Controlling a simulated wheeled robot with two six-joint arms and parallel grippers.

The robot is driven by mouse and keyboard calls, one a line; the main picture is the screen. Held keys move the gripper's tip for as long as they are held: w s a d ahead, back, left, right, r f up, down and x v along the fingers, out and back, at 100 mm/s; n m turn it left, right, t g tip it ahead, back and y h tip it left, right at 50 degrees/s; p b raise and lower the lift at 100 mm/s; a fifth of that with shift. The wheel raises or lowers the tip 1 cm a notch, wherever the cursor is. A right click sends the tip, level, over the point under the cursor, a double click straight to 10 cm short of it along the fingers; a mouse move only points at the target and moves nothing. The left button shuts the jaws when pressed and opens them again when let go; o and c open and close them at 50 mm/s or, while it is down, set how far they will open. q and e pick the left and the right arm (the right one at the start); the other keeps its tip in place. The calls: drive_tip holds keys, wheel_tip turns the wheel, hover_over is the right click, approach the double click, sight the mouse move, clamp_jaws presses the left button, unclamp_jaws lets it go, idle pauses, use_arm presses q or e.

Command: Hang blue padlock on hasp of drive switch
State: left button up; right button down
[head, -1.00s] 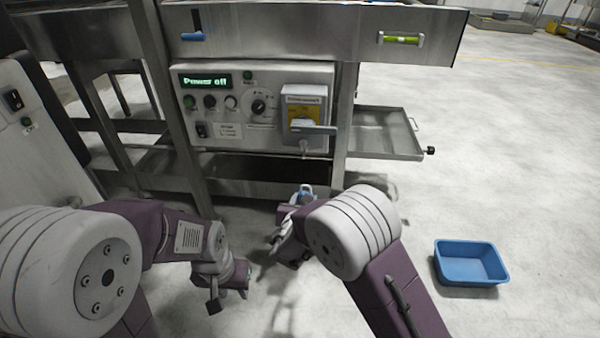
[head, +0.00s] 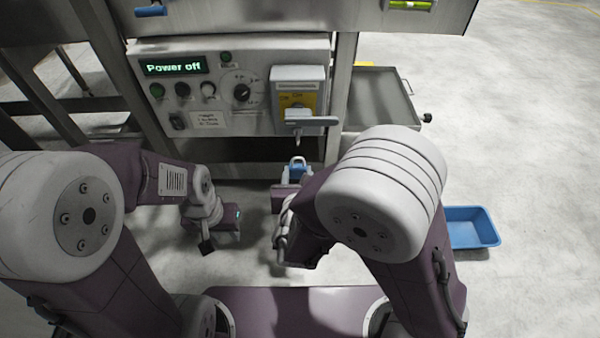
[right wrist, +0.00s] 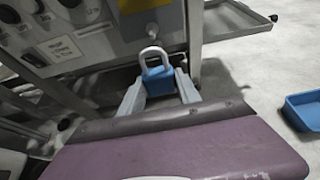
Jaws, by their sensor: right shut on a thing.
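The blue padlock (right wrist: 158,80) is held between the two grey fingers of my right gripper (right wrist: 160,92), with its light shackle pointing up. In the head view the padlock (head: 297,168) is just below the control panel, under the drive switch. The drive switch (head: 300,98) has a yellow plate and a grey handle lying horizontal. A small hasp (head: 297,133) hangs under the handle, above the padlock and apart from it. My left gripper (head: 207,245) hangs low at the left, over the floor; its finger opening is not clear.
The control panel (head: 165,95) reads "Power off" and carries several knobs and buttons. A metal tray (head: 385,95) juts out right of the switch. A blue bin (head: 472,228) stands on the floor at the right. A steel frame post (head: 343,75) is beside the panel.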

drive_tip(key=r+b+x, duration=0.1)
drive_tip(key=r+x, duration=0.1)
drive_tip(key=x, duration=0.7)
drive_tip(key=shift+w, duration=0.45)
idle(0.7)
drive_tip(key=c, duration=0.8)
unclamp_jaws()
drive_tip(key=shift+o, duration=0.2)
